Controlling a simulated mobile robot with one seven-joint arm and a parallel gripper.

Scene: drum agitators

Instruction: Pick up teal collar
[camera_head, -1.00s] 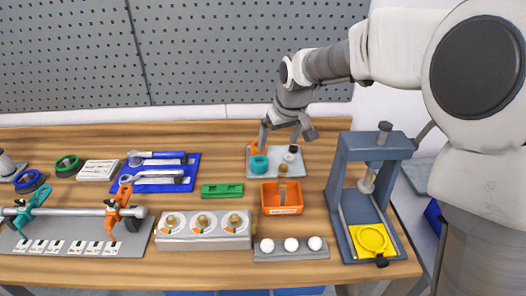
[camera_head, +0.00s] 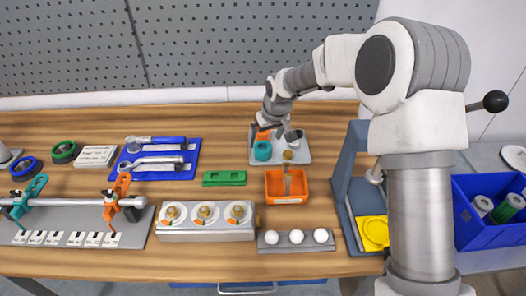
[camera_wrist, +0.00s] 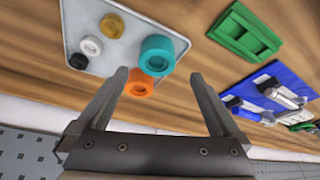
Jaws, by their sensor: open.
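The teal collar (camera_head: 263,151) is a short, thick ring on a light grey tray (camera_head: 301,159) at the back of the bench. In the wrist view the teal collar (camera_wrist: 157,56) lies just beyond my fingertips, roughly between their lines. My gripper (camera_wrist: 158,78) is open and empty, its fingers spread wide. In the head view my gripper (camera_head: 270,126) hangs over the back of the tray. An orange collar (camera_wrist: 140,84) sits beside the teal one, nearer my gripper and between the fingers in the picture.
The tray also holds a brass collar (camera_wrist: 112,25), a white one (camera_wrist: 91,46) and a black one (camera_wrist: 78,61). A green block (camera_head: 224,178), an orange bin (camera_head: 287,197) and a blue tool tray (camera_head: 190,160) stand nearby. A blue-grey press (camera_head: 352,180) stands at right.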

